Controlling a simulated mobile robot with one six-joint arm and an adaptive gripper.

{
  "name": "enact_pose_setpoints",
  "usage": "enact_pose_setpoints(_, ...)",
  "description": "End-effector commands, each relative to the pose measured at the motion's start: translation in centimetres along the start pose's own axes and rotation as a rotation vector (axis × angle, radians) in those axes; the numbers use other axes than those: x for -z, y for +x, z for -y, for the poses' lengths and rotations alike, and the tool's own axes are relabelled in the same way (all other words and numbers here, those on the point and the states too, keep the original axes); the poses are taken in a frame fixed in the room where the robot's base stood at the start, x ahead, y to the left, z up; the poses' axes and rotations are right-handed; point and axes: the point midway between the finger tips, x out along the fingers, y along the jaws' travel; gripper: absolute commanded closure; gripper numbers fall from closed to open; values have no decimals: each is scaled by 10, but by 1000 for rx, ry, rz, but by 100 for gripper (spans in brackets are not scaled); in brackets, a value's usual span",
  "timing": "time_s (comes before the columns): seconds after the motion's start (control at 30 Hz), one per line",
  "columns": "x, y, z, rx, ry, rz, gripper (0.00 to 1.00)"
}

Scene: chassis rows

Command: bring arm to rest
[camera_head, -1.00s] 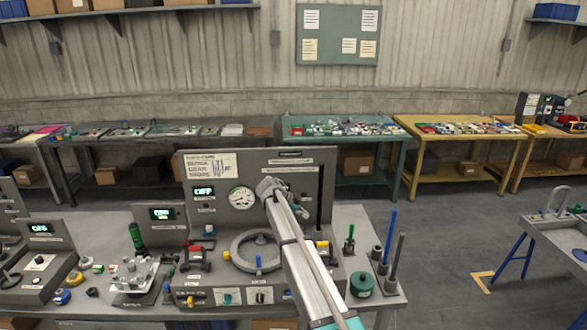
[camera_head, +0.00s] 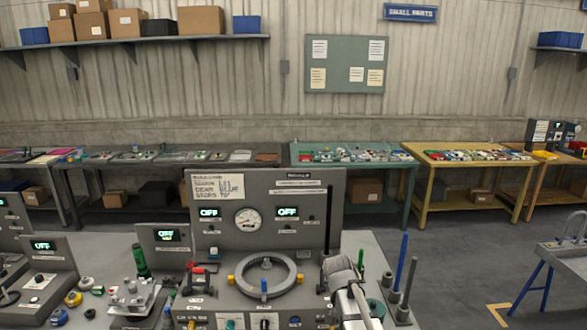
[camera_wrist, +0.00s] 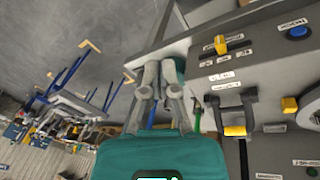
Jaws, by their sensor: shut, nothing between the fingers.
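My arm (camera_head: 358,305) shows at the lower right of the head view, in front of the right side of a grey test panel. In the wrist view my gripper (camera_wrist: 160,78) is shut and empty, with its grey fingers close together beyond the teal wrist housing. The fingers appear over the right end of the bench and the floor beside it. They seem to touch nothing, though part of the bench edge is hidden behind them.
The grey panel (camera_head: 265,190) carries a gauge (camera_head: 248,219), OFF displays and a ring (camera_head: 242,282). Blue (camera_head: 400,262) and grey upright rods stand right of the arm. A sink-like table (camera_head: 560,262) stands far right. Floor between is open.

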Motion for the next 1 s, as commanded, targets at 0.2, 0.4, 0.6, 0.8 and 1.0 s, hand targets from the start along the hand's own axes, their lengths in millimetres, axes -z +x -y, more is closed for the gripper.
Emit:
enact_pose_setpoints(0.2,-64,19,-38,112,-251,61,100)
enact_pose_setpoints(0.4,-101,26,-56,201,-429,80,100)
enact_pose_setpoints(0.6,-114,27,-61,239,-503,82,100)
enact_pose_setpoints(0.8,-113,27,-61,241,-509,82,100)
enact_pose_setpoints(1.0,-113,27,-61,241,-508,82,100)
